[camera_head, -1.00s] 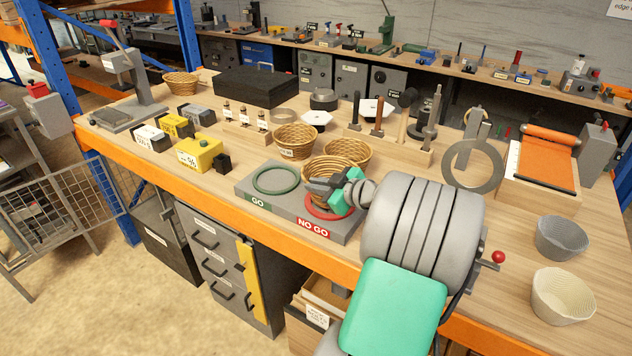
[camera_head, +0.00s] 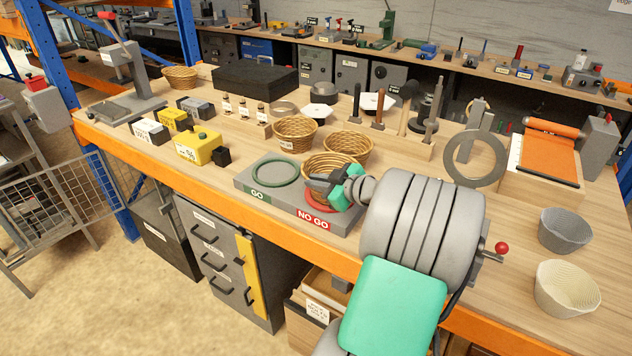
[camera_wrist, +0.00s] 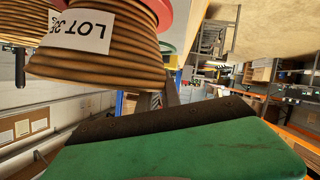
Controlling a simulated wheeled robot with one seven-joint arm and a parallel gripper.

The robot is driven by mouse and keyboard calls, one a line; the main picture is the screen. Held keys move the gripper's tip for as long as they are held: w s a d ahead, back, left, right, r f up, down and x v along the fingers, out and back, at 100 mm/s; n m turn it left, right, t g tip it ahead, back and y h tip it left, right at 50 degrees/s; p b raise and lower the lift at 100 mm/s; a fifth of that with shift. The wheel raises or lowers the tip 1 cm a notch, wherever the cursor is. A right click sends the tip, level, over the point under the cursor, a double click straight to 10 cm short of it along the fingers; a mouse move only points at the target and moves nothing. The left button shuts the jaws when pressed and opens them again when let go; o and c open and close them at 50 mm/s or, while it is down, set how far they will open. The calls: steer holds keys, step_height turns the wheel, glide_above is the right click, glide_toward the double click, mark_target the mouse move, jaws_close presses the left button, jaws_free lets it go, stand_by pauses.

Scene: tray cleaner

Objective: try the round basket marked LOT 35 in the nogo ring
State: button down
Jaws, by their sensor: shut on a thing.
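The round wicker basket marked LOT 35 (camera_head: 326,163) is over the red NO GO ring (camera_head: 312,205) on the grey gauge plate (camera_head: 262,199). The wrist view shows its white LOT 35 label (camera_wrist: 75,31), upside down, and the red ring (camera_wrist: 158,10) around the basket's narrow base end. I cannot tell how deep the base sits in the ring. My gripper (camera_head: 325,184) is shut on the basket's near side, and hides part of the basket and ring. The green GO ring (camera_head: 275,172) is empty, to the left on the same plate.
Two more wicker baskets (camera_head: 295,133) (camera_head: 348,146) stand just behind the plate. A yellow block (camera_head: 198,148) stands to the left. A grey basket (camera_head: 565,230) and a cream basket (camera_head: 566,288) stand at the right. The table's orange front edge (camera_head: 235,200) is close to the plate.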

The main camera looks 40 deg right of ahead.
steer(key=shift+f+b, duration=0.25)
steer(key=shift+b, duration=0.1)
steer(key=c, duration=1.5)
jaws_free()
steer(key=shift+s, duration=0.1)
steer(key=b+v, duration=0.2)
steer(key=v, duration=0.6)
steer(key=shift+f, duration=0.1)
